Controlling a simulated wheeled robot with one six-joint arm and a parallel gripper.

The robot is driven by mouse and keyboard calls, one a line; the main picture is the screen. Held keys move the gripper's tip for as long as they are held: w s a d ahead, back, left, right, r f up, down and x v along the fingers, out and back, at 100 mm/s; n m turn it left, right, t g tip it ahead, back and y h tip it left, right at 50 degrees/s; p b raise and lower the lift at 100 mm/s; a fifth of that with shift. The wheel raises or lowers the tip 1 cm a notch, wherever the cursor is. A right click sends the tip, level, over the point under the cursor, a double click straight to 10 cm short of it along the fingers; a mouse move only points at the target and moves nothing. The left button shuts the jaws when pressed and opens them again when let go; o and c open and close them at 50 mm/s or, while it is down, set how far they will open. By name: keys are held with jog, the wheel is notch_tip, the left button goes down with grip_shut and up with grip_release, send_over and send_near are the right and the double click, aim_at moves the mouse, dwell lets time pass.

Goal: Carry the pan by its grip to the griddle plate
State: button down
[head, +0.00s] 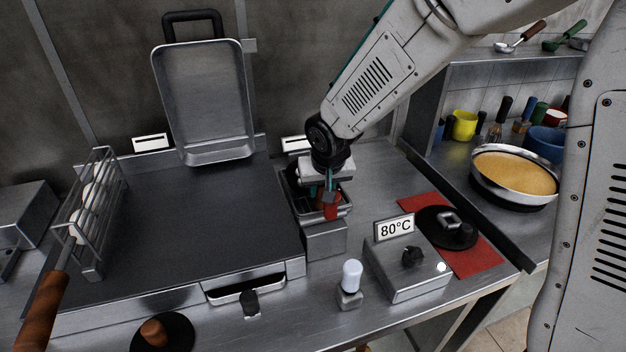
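A small rectangular metal pan (343,208) with brownish contents is at the right edge of the griddle plate (190,222), above a metal block. A red piece, which looks like the pan's grip (331,211), shows at its near side. My gripper (329,197) points down over the pan, its teal-marked fingers at the top of the red piece. I cannot tell whether the fingers are closed on it. My wrist hides the far part of the pan. The griddle plate is dark and flat, with its middle bare.
An upright metal lid (203,100) stands behind the griddle. A wire rack (92,212) with white items is on its left. A control box (405,272) reading 80°C, a white-topped knob (351,275) and a red mat (480,260) are on the right. A round pan (514,176) stands farther right.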

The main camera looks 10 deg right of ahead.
jog(key=shift+r, duration=0.25)
jog(key=shift+r, duration=1.55)
dwell(0.5)
